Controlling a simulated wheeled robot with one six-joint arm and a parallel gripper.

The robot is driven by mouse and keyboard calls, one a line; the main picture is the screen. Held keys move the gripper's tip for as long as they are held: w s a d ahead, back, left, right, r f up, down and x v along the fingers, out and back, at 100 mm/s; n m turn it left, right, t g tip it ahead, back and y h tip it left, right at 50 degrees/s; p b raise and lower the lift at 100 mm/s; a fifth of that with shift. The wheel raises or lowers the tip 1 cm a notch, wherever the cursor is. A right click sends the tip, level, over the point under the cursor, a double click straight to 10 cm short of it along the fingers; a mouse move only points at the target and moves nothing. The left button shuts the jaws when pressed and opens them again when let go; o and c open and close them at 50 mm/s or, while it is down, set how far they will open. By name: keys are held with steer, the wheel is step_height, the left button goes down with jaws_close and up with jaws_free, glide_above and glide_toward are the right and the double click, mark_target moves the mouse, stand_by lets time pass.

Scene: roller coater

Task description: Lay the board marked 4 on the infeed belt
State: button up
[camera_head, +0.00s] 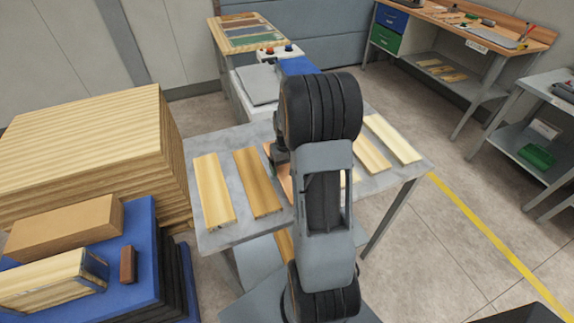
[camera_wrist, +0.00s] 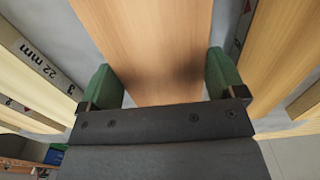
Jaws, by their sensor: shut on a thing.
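My gripper (camera_wrist: 163,82) has its green fingers on the two long edges of a reddish-brown board (camera_wrist: 150,35) and is shut on it. No mark shows on this board, so I cannot read its number. In the head view, part of this board (camera_head: 283,182) shows beside my arm, over the grey table (camera_head: 225,148); my arm hides the rest. I cannot tell whether it touches the tabletop. A pale board marked 3 and 22 mm (camera_wrist: 30,62) lies to its left in the wrist view. A blue surface (camera_head: 298,66) beyond my arm may be the infeed belt; my arm partly covers the machine.
Other boards lie close on both sides, including a pale one (camera_head: 213,188), a brown one (camera_head: 257,181) and a pale one (camera_head: 392,139) at the right. A tall wood stack (camera_head: 85,150) stands left. A grey machine cover (camera_head: 257,84) lies behind the table.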

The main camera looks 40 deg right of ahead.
steer(key=shift+f, duration=0.2)
steer(key=o, duration=0.9)
steer(key=shift+c, duration=0.2)
